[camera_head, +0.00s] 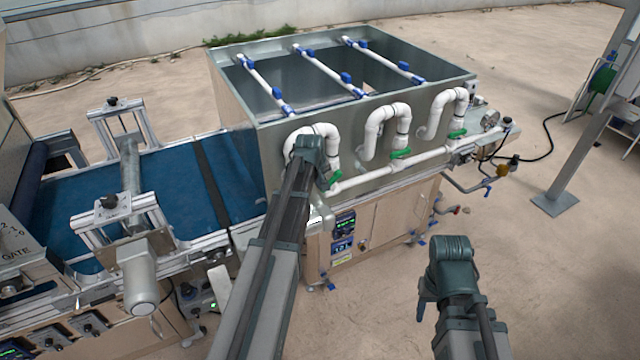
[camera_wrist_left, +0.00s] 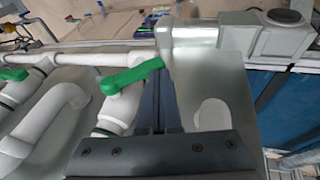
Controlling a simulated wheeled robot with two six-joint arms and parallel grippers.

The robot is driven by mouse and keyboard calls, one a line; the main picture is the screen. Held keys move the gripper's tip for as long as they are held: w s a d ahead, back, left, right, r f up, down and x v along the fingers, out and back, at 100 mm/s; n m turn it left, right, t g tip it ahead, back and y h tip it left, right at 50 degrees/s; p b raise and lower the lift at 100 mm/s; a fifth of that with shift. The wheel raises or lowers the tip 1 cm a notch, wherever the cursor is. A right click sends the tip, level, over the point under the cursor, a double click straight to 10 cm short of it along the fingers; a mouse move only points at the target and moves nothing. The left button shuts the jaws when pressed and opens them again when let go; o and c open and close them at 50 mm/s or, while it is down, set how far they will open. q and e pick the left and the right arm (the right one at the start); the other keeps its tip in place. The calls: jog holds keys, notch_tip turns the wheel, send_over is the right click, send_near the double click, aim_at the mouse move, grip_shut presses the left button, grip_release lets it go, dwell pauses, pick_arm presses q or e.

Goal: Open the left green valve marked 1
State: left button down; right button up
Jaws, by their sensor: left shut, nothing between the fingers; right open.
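Three green valve handles sit on the white pipes along the front of the metal tank. The left green valve (camera_head: 334,178) is beside my left wrist in the head view. In the left wrist view its green handle (camera_wrist_left: 133,77) lies slanted across the white pipe. My left gripper (camera_wrist_left: 160,100) is shut and empty, its fingers just beside one end of this handle. I cannot tell whether they touch. No number mark is legible. My right gripper (camera_head: 428,292) is open, low over bare ground, away from the valves, its fingers mostly hidden.
The middle valve (camera_head: 400,153) and right valve (camera_head: 457,134) stand along the same white pipe (camera_head: 390,174). The metal tank (camera_head: 240,100) rises behind them. A blue conveyor belt (camera_head: 165,170) lies to the left. The ground at the right is clear up to a metal post (camera_head: 585,160).

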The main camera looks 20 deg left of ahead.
pick_arm(q)
jog(key=shift+f, duration=0.15)
jog(key=shift+w+d+f+n+t+h+b, duration=0.3)
jog(key=shift+f+t+h+b, duration=0.5)
jog(key=shift+b, duration=1.35)
jog(key=shift+w+d+f+n+t+h+b, duration=0.15)
jog(key=shift+w+f+t+h+b, duration=0.25)
jog(key=shift+f+t+b, duration=1.25)
jog(key=shift+w+d+f+n+t+h+b, duration=0.15)
jog(key=shift+w+d+f+t+h+b, duration=0.4)
jog(key=shift+b, duration=2.1)
jog(key=shift+s+a+r, duration=0.2)
jog(key=shift+r, duration=0.05)
jog(key=shift+r+p, duration=0.8)
jog(key=shift+s, duration=0.1)
